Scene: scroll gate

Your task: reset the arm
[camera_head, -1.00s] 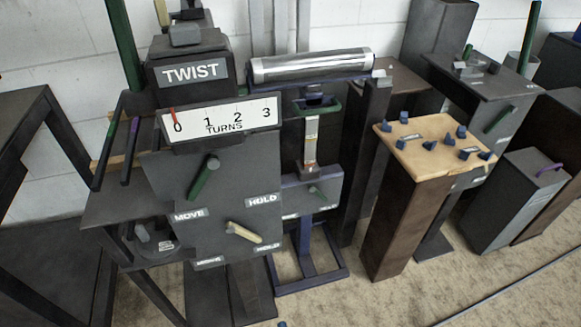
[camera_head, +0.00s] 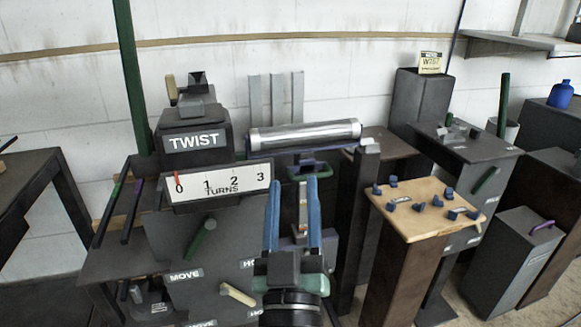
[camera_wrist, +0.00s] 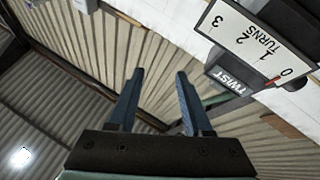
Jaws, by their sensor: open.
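My gripper (camera_head: 293,215) is in the lower middle of the head view, its two blue fingers apart and pointing up, with nothing between them. It stands in front of the scroll gate machine and hides part of its lower middle. In the wrist view my gripper (camera_wrist: 156,100) is also open and empty, against the corrugated wall and roof. The TWIST block (camera_head: 193,142) and the TURNS scale (camera_head: 219,186) are left of my gripper in the head view. The red pointer (camera_head: 178,181) is at 0. The wrist view shows the TURNS scale (camera_wrist: 265,45) upside down at the upper right.
A silver roller (camera_head: 305,135) lies behind my gripper. A green handle (camera_head: 203,238) and a pale handle (camera_head: 238,295) are on the grey panel at left. A wooden-topped stand (camera_head: 425,215) with several blue pieces is at right. A grey box (camera_head: 513,255) stands farther right.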

